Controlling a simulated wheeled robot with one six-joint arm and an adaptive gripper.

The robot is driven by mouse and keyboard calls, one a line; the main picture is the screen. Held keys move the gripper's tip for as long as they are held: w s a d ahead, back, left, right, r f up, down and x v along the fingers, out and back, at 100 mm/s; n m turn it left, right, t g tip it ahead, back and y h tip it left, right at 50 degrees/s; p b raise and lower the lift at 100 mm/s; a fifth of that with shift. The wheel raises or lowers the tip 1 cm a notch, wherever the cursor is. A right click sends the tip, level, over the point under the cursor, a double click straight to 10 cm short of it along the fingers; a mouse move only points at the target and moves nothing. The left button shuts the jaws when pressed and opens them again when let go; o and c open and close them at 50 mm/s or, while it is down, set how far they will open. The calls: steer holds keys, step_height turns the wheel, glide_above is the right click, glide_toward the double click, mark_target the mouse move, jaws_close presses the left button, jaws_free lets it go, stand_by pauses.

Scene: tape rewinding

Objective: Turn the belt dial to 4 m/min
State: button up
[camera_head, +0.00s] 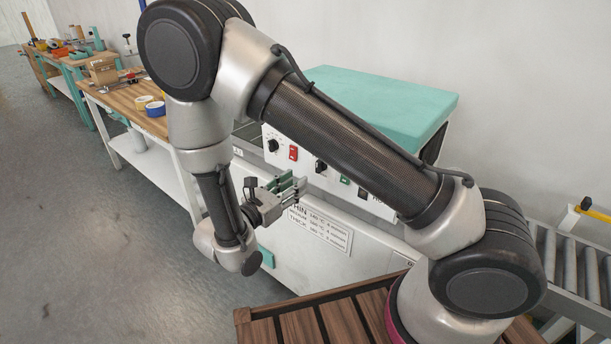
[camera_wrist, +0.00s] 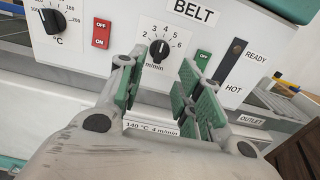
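The belt dial (camera_wrist: 159,50) is a round black knob with a white mark, on the white panel under the word BELT, with a scale around it marked m/min. Its mark points roughly up, near 3 to 4; I cannot tell the exact reading. It also shows in the head view (camera_head: 321,167), partly beside my arm. My gripper (camera_wrist: 161,70) is open and empty, with green pads. In the wrist view its fingertips are on either side of the dial and a little below it, apparently short of touching.
A temperature dial (camera_wrist: 53,21) and a red switch (camera_wrist: 101,33) are left of the belt dial. A green switch (camera_wrist: 202,59) is close on its right. A roller conveyor (camera_head: 570,255) is at the right, a workbench (camera_head: 125,94) at the left.

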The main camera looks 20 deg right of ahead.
steer(key=shift+v, duration=1.35)
steer(key=s+d+r+m+g+y, duration=0.3)
steer(key=s+d+r+m+g, duration=0.1)
steer(key=s+d+m+g, duration=0.7)
steer(key=s+d+r+m+t+y, duration=0.2)
steer(key=s+d+r+m+y, duration=0.2)
steer(key=r, duration=0.6)
steer(key=s+d+r+m+t+y, duration=0.2)
steer(key=s+d+r+m+y, duration=0.2)
steer(key=d+r+m+y, duration=0.3)
step_height(320, 180, up, 3)
steer(key=d+m, duration=0.2)
steer(key=m, duration=0.1)
steer(key=shift+s+d+t+y, duration=0.15)
steer(key=shift+d+t+y, duration=0.15)
steer(key=shift+t, duration=0.1)
